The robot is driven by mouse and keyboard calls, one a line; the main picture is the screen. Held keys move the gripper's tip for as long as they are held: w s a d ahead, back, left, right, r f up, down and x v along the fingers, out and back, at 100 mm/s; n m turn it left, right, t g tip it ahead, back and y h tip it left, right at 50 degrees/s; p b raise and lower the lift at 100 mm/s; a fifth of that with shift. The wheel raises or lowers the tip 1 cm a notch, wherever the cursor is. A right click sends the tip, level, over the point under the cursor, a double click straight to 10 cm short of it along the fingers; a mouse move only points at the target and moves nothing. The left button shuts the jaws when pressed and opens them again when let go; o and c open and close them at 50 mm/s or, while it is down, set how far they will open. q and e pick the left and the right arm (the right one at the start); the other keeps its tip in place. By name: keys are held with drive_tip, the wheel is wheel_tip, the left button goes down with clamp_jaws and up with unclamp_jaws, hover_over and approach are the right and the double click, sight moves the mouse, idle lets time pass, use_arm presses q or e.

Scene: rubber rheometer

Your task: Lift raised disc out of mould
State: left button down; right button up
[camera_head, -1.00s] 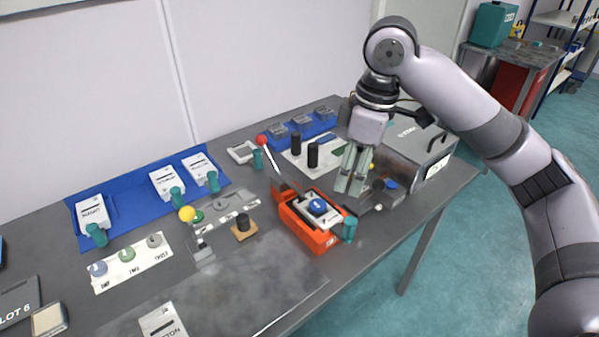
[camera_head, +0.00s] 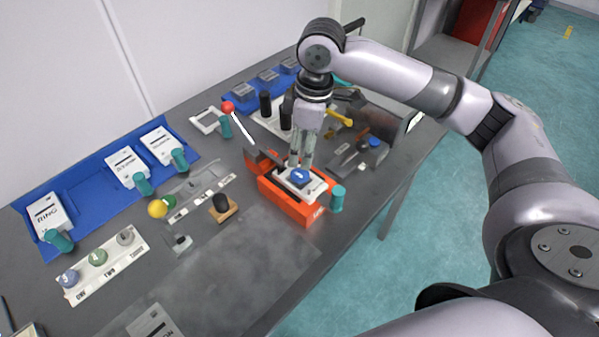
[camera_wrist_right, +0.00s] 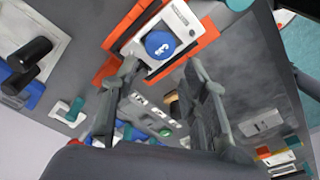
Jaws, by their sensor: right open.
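The raised disc (camera_head: 300,175) is blue with a white mark and sits on the white mould plate (camera_head: 316,187) in an orange base (camera_head: 291,204). In the right wrist view the disc (camera_wrist_right: 160,44) shows at the top, beyond and between my open fingers, on the white plate (camera_wrist_right: 180,22). My right gripper (camera_head: 301,165) is open, pointing down just behind and above the disc; in the wrist view its fingers (camera_wrist_right: 163,75) are spread and empty. I cannot tell from the head view how close the tips are to it. My left gripper is not in view.
A teal bottle (camera_head: 337,199) stands close at the right of the orange base. A red-knobbed lever (camera_head: 228,107) rises behind it at the left. Black cylinders (camera_head: 266,104) stand behind. The grey tabletop (camera_head: 245,260) in front is mostly clear.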

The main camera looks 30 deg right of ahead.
sight(300, 174)
drive_tip(key=shift+w+f+p, duration=0.15)
drive_tip(key=shift+f+p, duration=0.35)
drive_tip(key=shift+f, duration=2.8)
drive_tip(key=shift+a, duration=0.1)
drive_tip(key=shift+c, duration=0.5)
drive_tip(key=c, duration=0.4)
